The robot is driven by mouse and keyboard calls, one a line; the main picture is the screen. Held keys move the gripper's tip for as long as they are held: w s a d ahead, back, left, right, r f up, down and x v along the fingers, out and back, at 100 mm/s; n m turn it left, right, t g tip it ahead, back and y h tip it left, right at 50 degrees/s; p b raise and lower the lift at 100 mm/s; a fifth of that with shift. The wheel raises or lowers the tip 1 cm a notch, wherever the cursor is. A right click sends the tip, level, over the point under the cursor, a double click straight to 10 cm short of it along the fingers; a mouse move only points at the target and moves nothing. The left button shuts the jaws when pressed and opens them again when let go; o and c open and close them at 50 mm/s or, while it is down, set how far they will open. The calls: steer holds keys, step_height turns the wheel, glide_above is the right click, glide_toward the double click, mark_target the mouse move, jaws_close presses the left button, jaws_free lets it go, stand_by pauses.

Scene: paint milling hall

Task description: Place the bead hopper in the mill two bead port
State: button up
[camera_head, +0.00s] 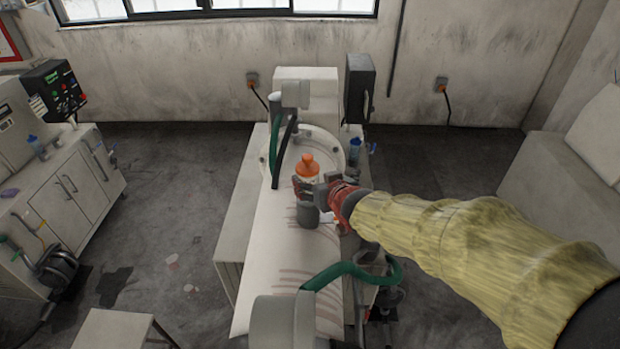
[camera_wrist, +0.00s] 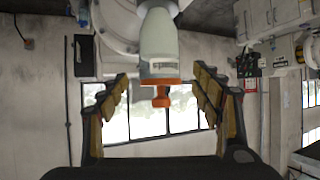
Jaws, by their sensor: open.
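The bead hopper is the pale bottle with an orange collar and orange knob on top (camera_head: 307,166), upright over the big white mill drum (camera_head: 285,250). In the wrist view, which is upside down, the hopper (camera_wrist: 158,48) hangs from the top middle, its narrow end at a pale fitting. My gripper (camera_head: 318,186) is just in front of the hopper in the head view, its fingers hiding the hopper's lower part. In the wrist view my gripper (camera_wrist: 160,88) is open, one finger on each side, with visible gaps to the hopper. Whether the hopper is seated in a port cannot be told.
A grey cylindrical stub (camera_head: 307,216) stands on the drum below my gripper. Green hoses (camera_head: 345,272) run near the drum. A control box (camera_head: 359,88) stands behind. A cabinet (camera_head: 75,180) with a panel is at left. Floor between is open.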

steer(key=s+d+r+m+g+h, duration=0.25)
steer(key=s+d+r+h, duration=0.2)
steer(key=s+d, duration=0.95)
steer(key=s+d+m+g, duration=0.1)
steer(key=s+d+g, duration=0.2)
steer(key=s, duration=1.5)
steer(key=shift+d+f, duration=0.2)
steer(key=shift+f, duration=0.05)
steer(key=shift+s+m, duration=0.15)
steer(key=shift+m, duration=0.1)
